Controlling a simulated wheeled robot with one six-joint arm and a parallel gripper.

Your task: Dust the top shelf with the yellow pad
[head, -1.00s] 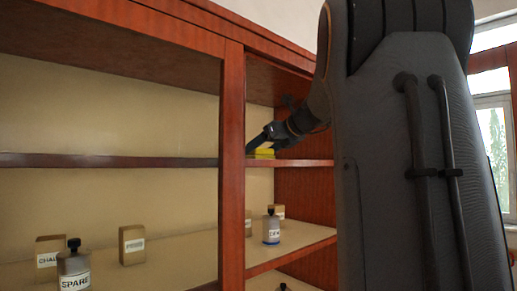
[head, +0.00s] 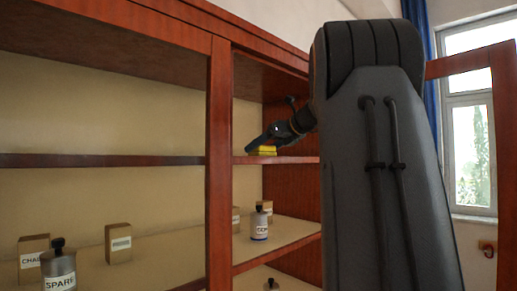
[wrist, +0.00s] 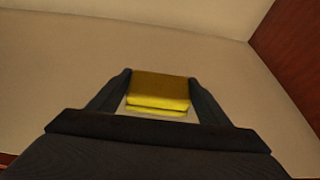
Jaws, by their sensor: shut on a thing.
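The yellow pad (wrist: 158,92) sits between the two fingers of my gripper (wrist: 160,100) in the wrist view, with a finger on each side. My gripper is shut on it. In the head view the yellow pad (head: 263,150) shows as a small yellow block at the top shelf (head: 285,159) in the right bay, below my gripper (head: 262,146). The pad is at or just over the shelf board; I cannot tell for certain whether it touches. The shelf surface around the pad in the wrist view (wrist: 60,85) looks bare.
A wooden upright (head: 218,170) divides the cabinet's bays. A side wall (wrist: 295,50) stands at the shelf's right. On the lower shelf are a labelled bottle (head: 260,222), the SPARE bottle (head: 58,270) and cartons (head: 118,242). A window (head: 470,120) is at right.

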